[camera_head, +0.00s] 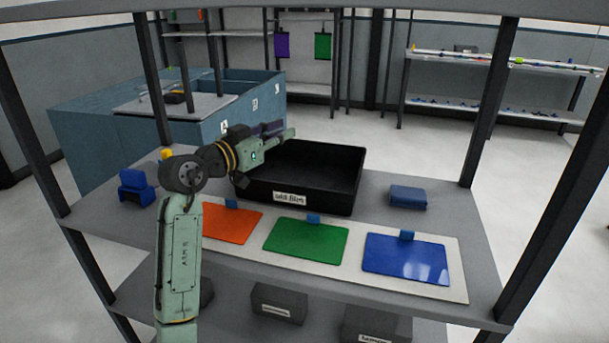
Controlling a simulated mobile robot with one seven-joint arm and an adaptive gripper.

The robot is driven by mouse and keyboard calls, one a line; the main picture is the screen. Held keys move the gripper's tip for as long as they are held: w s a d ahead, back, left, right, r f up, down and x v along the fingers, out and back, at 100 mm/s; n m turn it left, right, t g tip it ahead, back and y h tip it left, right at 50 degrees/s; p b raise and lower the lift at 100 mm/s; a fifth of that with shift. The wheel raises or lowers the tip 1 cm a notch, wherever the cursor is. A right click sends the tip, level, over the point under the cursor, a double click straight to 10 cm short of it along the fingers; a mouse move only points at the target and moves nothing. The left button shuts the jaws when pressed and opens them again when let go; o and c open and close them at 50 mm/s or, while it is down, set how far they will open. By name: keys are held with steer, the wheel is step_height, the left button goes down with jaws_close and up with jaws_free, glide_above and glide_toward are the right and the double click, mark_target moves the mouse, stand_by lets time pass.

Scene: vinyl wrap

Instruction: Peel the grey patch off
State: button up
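My gripper (280,135) is above the left rear part of a black open bin (310,196), pointing right. The patches lie flat. I see no grey patch; my arm covers the board's left end.
A blue block (407,196) lies right of the bin. Another blue object (136,188) stands at the table's left. Dark posts rise at the table's corners. Dark boxes (279,303) sit on the shelf below. A blue cabinet (80,125) stands behind left.

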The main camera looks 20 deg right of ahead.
steer(key=v, duration=0.4)
steer(key=shift+a, duration=0.1)
